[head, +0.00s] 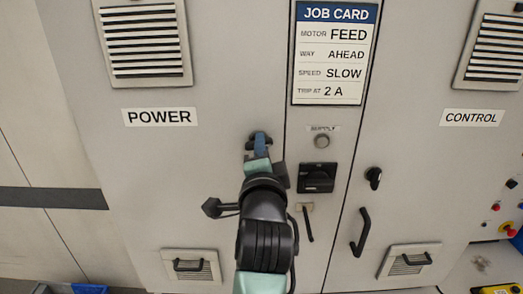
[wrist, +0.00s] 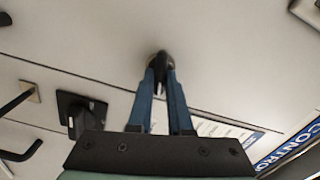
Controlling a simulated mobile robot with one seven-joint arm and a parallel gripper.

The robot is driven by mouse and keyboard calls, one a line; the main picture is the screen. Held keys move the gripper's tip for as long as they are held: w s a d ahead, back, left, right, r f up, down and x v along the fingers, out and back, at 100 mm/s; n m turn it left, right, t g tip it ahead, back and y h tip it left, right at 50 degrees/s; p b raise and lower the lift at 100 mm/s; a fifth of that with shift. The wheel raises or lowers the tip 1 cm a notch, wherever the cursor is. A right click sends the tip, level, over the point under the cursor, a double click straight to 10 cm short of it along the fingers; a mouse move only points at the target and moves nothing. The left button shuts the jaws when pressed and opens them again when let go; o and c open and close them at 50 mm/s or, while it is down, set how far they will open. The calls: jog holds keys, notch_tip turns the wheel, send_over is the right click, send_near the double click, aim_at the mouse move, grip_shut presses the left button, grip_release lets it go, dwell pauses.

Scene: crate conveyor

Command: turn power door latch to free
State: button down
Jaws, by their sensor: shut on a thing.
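The grey power door (head: 150,165) carries a white POWER label (head: 160,117). Its small dark latch (head: 252,144) is near the door's right edge and mostly hidden by my gripper. In the wrist view the black latch (wrist: 161,60) sits between my blue fingertips. My gripper (head: 261,142) is shut on the latch, and it also shows in the wrist view (wrist: 163,75). The latch's exact angle is hard to tell. The door looks closed.

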jog(key=shift+f+m, duration=0.1)
jog(key=shift+m, duration=1.1)
jog(key=shift+b, duration=0.3)
jog(key=c, duration=0.8)
grip_release()
jog(key=shift+c, duration=0.2)
jog(key=s+b, duration=0.4)
jog(key=s, duration=0.9)
jog(key=shift+b, duration=0.3)
